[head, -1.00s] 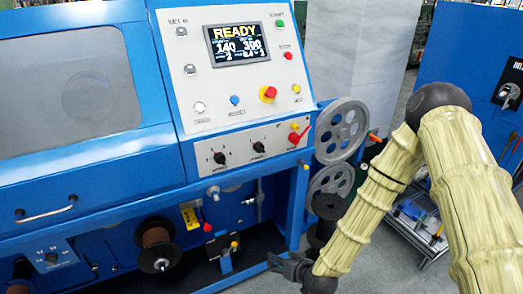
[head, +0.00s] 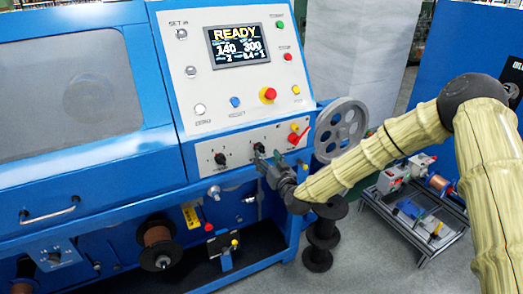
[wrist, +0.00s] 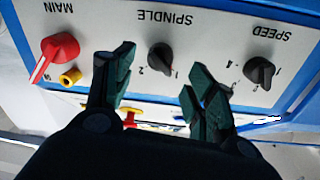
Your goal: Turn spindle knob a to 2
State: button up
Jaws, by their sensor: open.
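The spindle knob (wrist: 160,57) is a small black knob on the grey control panel, under the label SPINDLE, which appears upside down in the wrist view. Marks 1 and 2 show beside it; I cannot tell exactly which one its pointer meets. In the head view the knob (head: 259,147) is just above my gripper (head: 268,158). In the wrist view my gripper (wrist: 158,74) is open, with its dark green fingers on either side of the line to the knob. Nothing is between the fingers, and no contact with the knob shows.
The black speed knob (wrist: 260,72) and the red main switch (wrist: 55,56) flank the spindle knob, with a yellow button (wrist: 71,77) by the switch. A grey handwheel (head: 341,128) stands right of the panel. The screen (head: 237,47) reads READY.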

aim_at(262, 151)
jog(key=shift+p+x, duration=0.55)
jog(key=shift+x, duration=2.2)
